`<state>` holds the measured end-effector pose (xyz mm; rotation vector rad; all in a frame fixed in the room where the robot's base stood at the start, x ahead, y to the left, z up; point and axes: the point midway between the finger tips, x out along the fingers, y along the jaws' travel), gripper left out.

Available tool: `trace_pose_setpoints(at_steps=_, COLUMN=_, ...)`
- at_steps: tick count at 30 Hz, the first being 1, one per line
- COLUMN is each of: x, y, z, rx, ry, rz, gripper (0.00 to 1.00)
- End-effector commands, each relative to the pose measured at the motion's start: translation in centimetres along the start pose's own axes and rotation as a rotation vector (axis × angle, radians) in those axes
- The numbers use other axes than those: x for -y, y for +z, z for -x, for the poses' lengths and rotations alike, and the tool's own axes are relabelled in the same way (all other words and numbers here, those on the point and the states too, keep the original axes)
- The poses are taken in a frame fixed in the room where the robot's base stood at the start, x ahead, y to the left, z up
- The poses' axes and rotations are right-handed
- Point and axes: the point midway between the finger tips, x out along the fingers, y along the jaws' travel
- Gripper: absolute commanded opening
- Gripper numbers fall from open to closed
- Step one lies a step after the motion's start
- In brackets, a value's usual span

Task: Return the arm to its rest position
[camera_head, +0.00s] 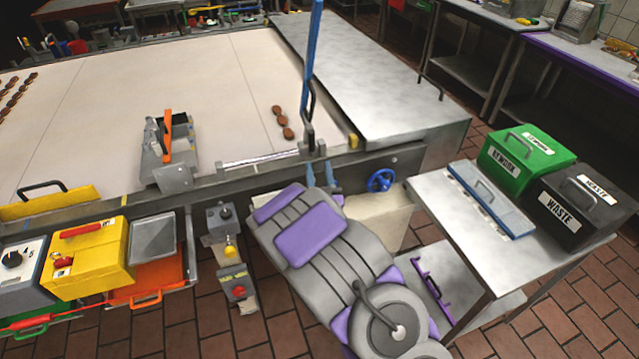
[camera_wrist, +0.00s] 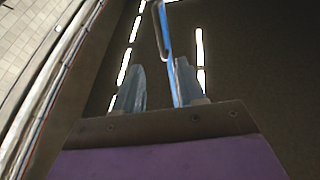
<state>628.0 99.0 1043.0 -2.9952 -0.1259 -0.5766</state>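My purple and grey arm (camera_head: 318,238) reaches up and away from my base toward the conveyor's near edge. My gripper (camera_head: 319,172) is at its end, with its two blue-grey fingers pointing away from me. In the wrist view my gripper (camera_wrist: 160,82) has its fingers apart with a gap between them. A thin blue upright piece (camera_head: 313,55) with a dark handle stands just beyond the fingers. It also shows in the wrist view (camera_wrist: 176,88), in line with the gap and nearer the right finger. I cannot tell whether it touches a finger.
The pale conveyor (camera_head: 190,75) carries small brown rounds (camera_head: 282,123). A blue valve wheel (camera_head: 380,180) is close to the arm's right.

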Motion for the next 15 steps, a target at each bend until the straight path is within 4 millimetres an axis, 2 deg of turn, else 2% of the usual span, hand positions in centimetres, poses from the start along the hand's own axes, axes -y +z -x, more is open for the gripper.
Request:
trace_pose_setpoints(at_steps=6, x=-0.02, y=-0.09, z=1.21, rx=-0.004, ry=-0.001, rz=0.001, gripper=0.40)
trace_pose_setpoints(at_steps=15, x=-0.10, y=-0.18, z=1.30, rx=-0.004, ry=0.000, rz=-0.001, gripper=0.40)
